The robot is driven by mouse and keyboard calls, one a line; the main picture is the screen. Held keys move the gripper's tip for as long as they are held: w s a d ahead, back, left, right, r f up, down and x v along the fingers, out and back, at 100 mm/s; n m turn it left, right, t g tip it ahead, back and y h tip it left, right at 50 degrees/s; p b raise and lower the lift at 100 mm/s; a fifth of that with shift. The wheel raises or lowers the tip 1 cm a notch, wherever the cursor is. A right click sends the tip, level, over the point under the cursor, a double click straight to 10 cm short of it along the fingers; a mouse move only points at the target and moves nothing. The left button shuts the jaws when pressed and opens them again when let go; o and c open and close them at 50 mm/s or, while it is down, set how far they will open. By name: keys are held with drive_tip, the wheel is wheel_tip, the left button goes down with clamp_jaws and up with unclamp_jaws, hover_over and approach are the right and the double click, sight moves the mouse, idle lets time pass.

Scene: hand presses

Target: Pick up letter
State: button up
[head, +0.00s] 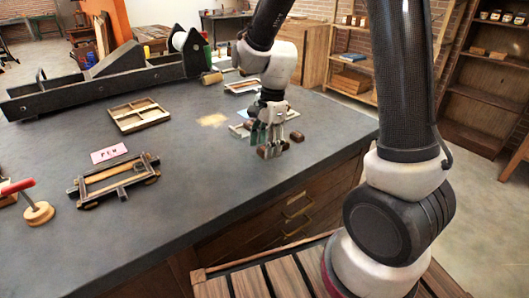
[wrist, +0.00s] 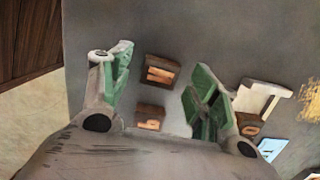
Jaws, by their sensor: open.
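Several small brown blocks, seemingly the letters, lie on the dark table; their faces are too small to read. In the wrist view, one block (wrist: 160,72) lies between my fingertips. A second block (wrist: 150,117) lies nearer my palm, and a third (wrist: 248,124) is partly hidden by the right finger. In the head view, one brown block (head: 297,136) shows right of my gripper (head: 268,138); others sit at its fingertips, partly covered. My gripper points down, open, green pads apart. I cannot tell whether it touches a block.
A pink card with letters (head: 108,152), a wooden frame (head: 115,187) and a divided tray (head: 138,115) lie left. A long dark press (head: 110,82) stands behind. A pale piece (wrist: 262,97) lies right of my fingers. The table's front edge is close; its middle is clear.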

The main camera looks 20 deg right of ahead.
drive_tip(key=shift+f, duration=0.3)
drive_tip(key=c, duration=0.8)
drive_tip(key=shift+c, duration=0.2)
